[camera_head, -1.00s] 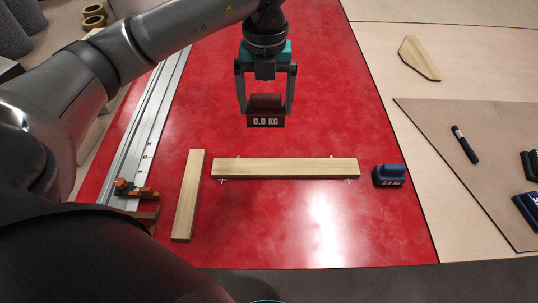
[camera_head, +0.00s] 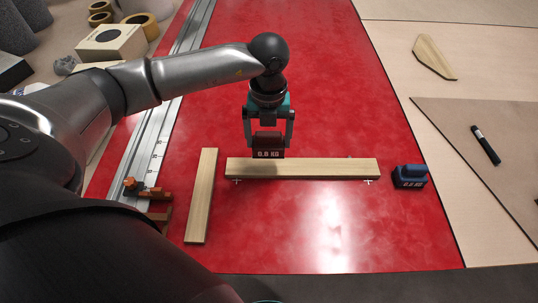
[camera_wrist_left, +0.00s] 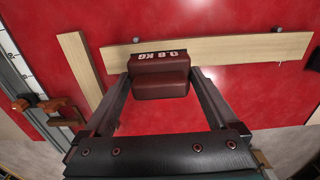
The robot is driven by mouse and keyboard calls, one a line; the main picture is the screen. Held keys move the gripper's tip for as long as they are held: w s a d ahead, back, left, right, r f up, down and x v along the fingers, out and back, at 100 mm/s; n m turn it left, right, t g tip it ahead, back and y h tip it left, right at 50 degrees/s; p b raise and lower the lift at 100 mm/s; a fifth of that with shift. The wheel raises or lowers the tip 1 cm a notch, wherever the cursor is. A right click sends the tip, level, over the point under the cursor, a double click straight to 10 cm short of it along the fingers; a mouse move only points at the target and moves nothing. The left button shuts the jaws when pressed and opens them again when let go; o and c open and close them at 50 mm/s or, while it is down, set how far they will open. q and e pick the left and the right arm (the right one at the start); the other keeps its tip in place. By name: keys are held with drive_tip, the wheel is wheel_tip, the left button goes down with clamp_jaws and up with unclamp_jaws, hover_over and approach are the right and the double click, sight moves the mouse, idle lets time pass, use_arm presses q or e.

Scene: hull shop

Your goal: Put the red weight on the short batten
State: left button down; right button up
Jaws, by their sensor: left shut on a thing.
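The red weight (camera_head: 268,153), dark red and marked 0.8 KG, is in my left gripper (camera_head: 268,141), which is shut on it. In the left wrist view the weight (camera_wrist_left: 160,88) sits between the two fingers. In the head view it appears just behind the left part of a long pale batten (camera_head: 310,169) lying crosswise; whether they touch I cannot tell. The short batten (camera_head: 201,200) looks to be the pale strip lying lengthwise to the left; it also shows in the left wrist view (camera_wrist_left: 82,68). Nothing lies on it. My right gripper is out of view.
A blue weight (camera_head: 411,178) stands right of the long batten. A metal rail (camera_head: 160,135) with an orange-brown clamp (camera_head: 134,186) runs along the left of the red table surface (camera_head: 370,110). A black marker (camera_head: 486,146) lies on the board at the right.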

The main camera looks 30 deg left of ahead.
use_arm(q)
drive_tip(key=shift+w+f, duration=0.1)
drive_tip(key=shift+f, duration=0.65)
wheel_tip(320, 180, down, 4)
drive_tip(key=shift+f+b, duration=0.15)
drive_tip(key=shift+b, duration=0.45)
drive_tip(key=shift+f, duration=0.25)
unclamp_jaws()
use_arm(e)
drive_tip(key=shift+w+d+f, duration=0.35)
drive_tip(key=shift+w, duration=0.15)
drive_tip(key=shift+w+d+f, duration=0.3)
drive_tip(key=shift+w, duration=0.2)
